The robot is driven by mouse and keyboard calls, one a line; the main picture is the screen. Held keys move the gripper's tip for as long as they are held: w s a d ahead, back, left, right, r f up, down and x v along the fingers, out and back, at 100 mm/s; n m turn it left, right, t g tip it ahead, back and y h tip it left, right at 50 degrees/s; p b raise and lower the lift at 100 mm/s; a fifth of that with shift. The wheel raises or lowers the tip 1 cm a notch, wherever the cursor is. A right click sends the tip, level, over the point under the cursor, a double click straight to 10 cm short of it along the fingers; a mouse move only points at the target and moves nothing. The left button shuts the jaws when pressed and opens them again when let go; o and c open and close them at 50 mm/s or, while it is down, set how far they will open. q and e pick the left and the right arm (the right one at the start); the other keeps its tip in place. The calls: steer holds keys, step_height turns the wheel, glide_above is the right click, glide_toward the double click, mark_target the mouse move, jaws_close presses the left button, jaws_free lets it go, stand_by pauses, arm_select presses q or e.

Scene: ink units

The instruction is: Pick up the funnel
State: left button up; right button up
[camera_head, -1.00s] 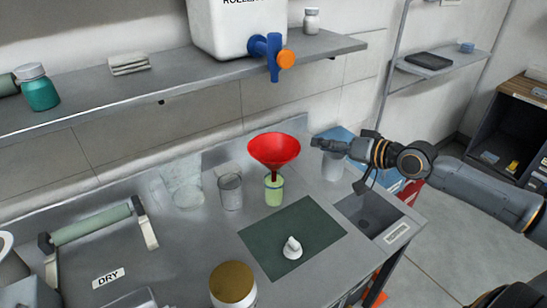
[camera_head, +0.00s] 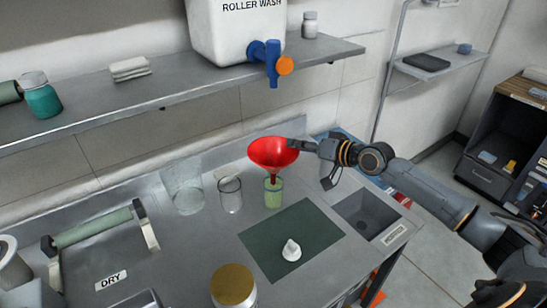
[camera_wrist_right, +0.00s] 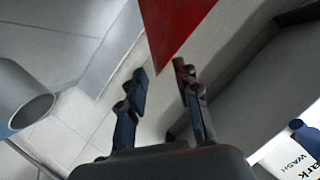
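The red funnel (camera_head: 268,153) stands upright with its spout in the mouth of a small green container (camera_head: 273,195) on the grey counter. My right gripper (camera_head: 303,147) comes in from the right and is at the right edge of the funnel's rim. In the right wrist view the gripper (camera_wrist_right: 161,72) has its two fingers apart. A red part of the funnel (camera_wrist_right: 174,28) shows just beyond the fingertips, and I cannot tell whether they touch it. My left gripper is not in view.
Clear beakers (camera_head: 230,196) stand left of the green container. A green mat (camera_head: 260,243) with a white cone (camera_head: 291,251) lies in front, and a sink (camera_head: 366,214) is to the right. A shelf (camera_head: 180,88) with a white tank (camera_head: 225,35) and blue tap hangs above.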

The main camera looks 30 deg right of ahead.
mark_target(271, 153)
steer(key=x, duration=0.2)
steer(key=shift+w+a, duration=0.1)
steer(key=shift+w, duration=0.15)
steer(key=shift+s, duration=0.1)
jaws_close()
